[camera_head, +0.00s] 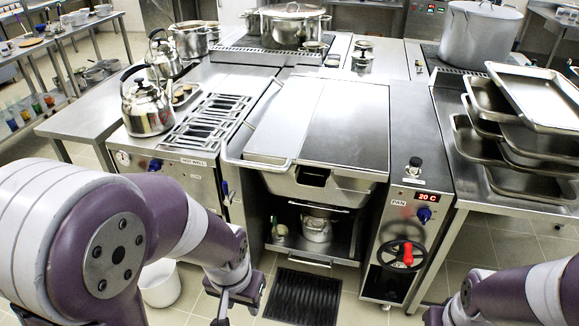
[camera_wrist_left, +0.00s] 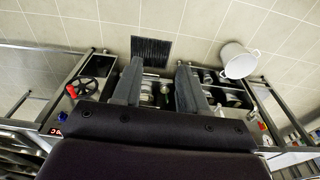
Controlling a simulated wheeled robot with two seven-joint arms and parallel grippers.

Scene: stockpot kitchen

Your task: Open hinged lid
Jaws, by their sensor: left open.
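The hinged lid (camera_head: 345,115) is a wide, flat steel cover on the pan unit in the middle of the head view. It lies flat and looks closed. A bar handle (camera_head: 265,163) runs along its front left edge. My left gripper (camera_head: 240,300) is low in front of the unit, below and apart from the lid. In the left wrist view its two fingers (camera_wrist_left: 158,88) are spread with nothing between them. My right arm comes in at the lower right; only a dark bit of its gripper (camera_head: 434,316) shows at the bottom edge.
A kettle (camera_head: 147,107) stands on the left worktop. Steel trays (camera_head: 535,95) are stacked at the right. A white bucket (camera_head: 160,283) and black floor mat (camera_head: 302,297) are on the floor.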

